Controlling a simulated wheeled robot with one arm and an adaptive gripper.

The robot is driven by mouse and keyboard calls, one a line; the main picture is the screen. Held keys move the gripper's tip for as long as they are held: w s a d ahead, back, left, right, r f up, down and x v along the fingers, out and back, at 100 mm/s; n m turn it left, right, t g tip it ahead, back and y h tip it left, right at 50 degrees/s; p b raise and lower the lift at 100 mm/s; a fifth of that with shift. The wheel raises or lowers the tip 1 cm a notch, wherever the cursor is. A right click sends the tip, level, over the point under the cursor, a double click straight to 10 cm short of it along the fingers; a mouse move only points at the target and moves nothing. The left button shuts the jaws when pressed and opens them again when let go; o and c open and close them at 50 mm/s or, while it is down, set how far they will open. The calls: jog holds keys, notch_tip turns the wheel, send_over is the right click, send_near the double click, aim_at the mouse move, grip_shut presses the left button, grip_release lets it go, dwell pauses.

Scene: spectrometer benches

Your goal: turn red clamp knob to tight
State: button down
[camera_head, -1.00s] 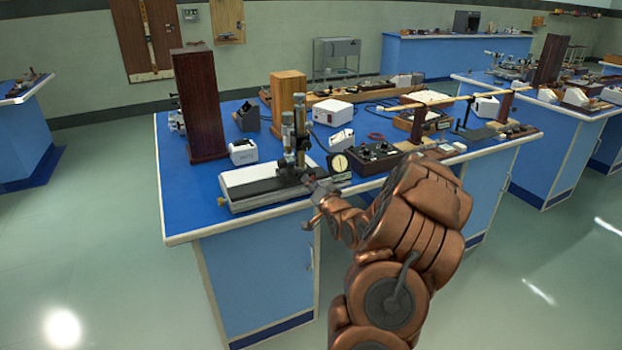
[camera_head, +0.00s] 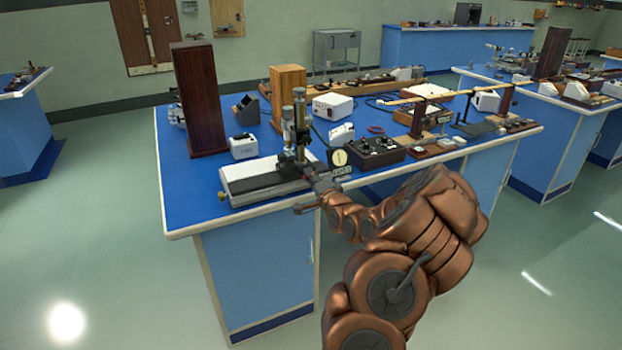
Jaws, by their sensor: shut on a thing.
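A travelling-microscope instrument stands on the near blue bench, with a white-topped black base (camera_head: 250,186) and an upright brass and grey microscope column (camera_head: 300,128). My gripper (camera_head: 312,178) is at the right end of the instrument, low beside the column. Its jaws are shut on a small part there, at the place of the clamp. The red clamp knob itself does not show; the jaws and wrist cover that spot, so its turn position cannot be read. The jaws are too small in view to tell details of the grip.
A round-faced dial (camera_head: 340,160) stands close to the right of my gripper. A dark control box (camera_head: 374,153) lies beyond it. A tall dark wooden block (camera_head: 200,100) and a lighter one (camera_head: 288,95) stand behind. The bench's front edge runs just under my wrist.

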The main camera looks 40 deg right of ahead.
dwell(0.4)
jog(key=c, duration=1)
grip_release()
jog(key=shift+s, duration=0.1)
jog(key=shift+v, duration=3.65)
